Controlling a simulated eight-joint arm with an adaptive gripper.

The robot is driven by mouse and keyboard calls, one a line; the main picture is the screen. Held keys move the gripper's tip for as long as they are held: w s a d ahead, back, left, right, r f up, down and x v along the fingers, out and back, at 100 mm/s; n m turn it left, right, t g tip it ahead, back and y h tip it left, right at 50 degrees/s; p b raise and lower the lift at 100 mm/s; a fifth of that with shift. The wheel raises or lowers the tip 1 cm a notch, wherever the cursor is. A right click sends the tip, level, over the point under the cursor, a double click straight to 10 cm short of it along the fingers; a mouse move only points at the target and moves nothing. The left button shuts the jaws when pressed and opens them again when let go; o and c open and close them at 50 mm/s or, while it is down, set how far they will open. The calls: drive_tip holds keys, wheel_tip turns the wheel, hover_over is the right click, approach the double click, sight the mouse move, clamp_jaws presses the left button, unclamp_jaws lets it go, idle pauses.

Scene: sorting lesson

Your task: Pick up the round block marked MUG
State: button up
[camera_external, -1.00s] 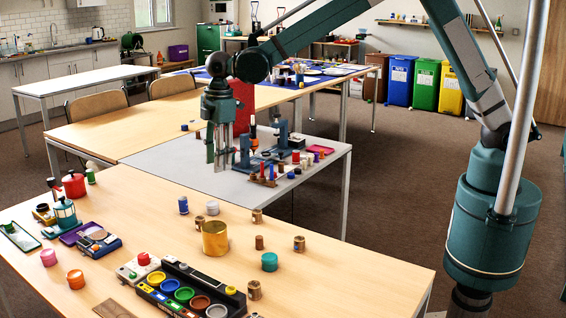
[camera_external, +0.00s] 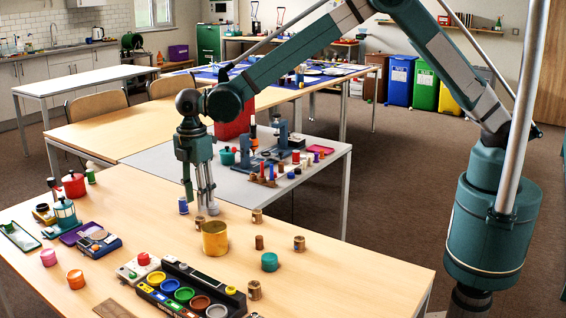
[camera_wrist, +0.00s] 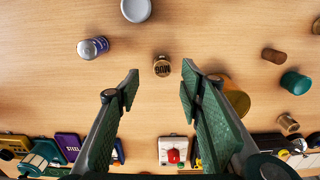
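The round block marked MUG (camera_wrist: 162,66) is a small brown cylinder standing upright, its dark lettering on top, in the wrist view just beyond and between my fingertips. In the external view this block (camera_external: 199,222) stands on the near wooden table, just behind the gold can. My gripper (camera_wrist: 160,82) is open and empty, with its two green-padded fingers wide apart. In the external view my gripper (camera_external: 200,204) points down, above and close behind the block. The fingers do not touch it.
A gold can (camera_external: 215,239) stands close in front of the block. A blue can (camera_wrist: 92,47) and a silver round piece (camera_wrist: 135,9) are nearby. A teal pot (camera_external: 269,261) and small brown cylinders (camera_external: 259,242) stand to the right. A paint tray (camera_external: 190,289) lies at the front.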

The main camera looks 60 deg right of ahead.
sight(200, 218)
drive_tip(key=shift+f, duration=0.1)
drive_tip(key=shift+f, duration=1.15)
drive_tip(key=shift+f, duration=0.15)
drive_tip(key=shift+s+a+f+b, duration=0.15)
drive_tip(key=shift+f+b, duration=0.35)
drive_tip(key=shift+f, duration=0.75)
drive_tip(key=shift+s+f+b, duration=0.1)
drive_tip(key=shift+f+b, duration=0.4)
drive_tip(key=shift+f, duration=0.75)
drive_tip(key=shift+c, duration=0.6)
drive_tip(key=c, duration=0.7)
